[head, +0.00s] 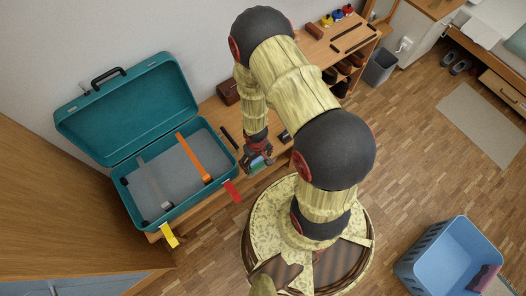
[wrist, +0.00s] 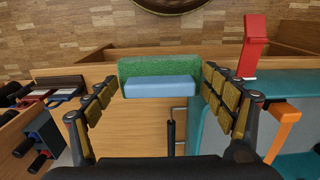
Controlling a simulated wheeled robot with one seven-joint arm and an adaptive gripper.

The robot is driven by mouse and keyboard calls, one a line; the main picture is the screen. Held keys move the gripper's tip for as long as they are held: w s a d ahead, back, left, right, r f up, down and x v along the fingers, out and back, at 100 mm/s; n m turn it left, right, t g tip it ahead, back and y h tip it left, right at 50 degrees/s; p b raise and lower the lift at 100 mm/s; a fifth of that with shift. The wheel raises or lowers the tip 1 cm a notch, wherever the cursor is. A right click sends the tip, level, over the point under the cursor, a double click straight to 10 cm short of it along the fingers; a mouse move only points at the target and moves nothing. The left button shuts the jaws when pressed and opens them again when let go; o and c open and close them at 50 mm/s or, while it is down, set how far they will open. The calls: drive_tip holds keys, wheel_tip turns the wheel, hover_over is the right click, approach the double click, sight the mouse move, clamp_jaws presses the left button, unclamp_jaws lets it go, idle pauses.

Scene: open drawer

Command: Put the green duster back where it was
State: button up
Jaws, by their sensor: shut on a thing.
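My gripper (head: 257,150) is shut on the green duster (wrist: 160,68), which has green bristles and a light blue back. The duster lies crosswise between the two fingers in the wrist view. In the head view the duster (head: 259,164) shows small below my gripper, close to the right side of the open teal suitcase (head: 143,225). Wooden bench surface (wrist: 140,135) shows behind it in the wrist view. I cannot tell whether the duster touches the bench.
The suitcase has an orange strap (head: 193,157) and a red tag (head: 232,191) hanging off its corner. A blue basket (head: 431,250) stands on the floor, lower right.

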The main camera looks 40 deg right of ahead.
drive_tip(key=w+d+f, duration=0.2)
drive_tip(key=w+d+f+b, duration=0.1)
drive_tip(key=w+d+f, duration=0.1)
drive_tip(key=f, duration=0.1)
drive_tip(key=w+d+f, duration=0.2)
drive_tip(key=d+f, duration=0.1)
drive_tip(key=shift+w+d, duration=0.1)
drive_tip(key=shift+w, duration=0.1)
drive_tip(key=shift+w+d+f+b, duration=0.1)
drive_tip(key=shift+d+f+b, duration=0.05)
drive_tip(key=shift+f+b, duration=0.15)
wheel_tip(320, 180, down, 3)
drive_tip(key=shift+r+b, duration=0.15)
drive_tip(key=shift+b, duration=0.5)
drive_tip(key=shift+c, duration=0.5)
drive_tip(key=o, duration=1.1)
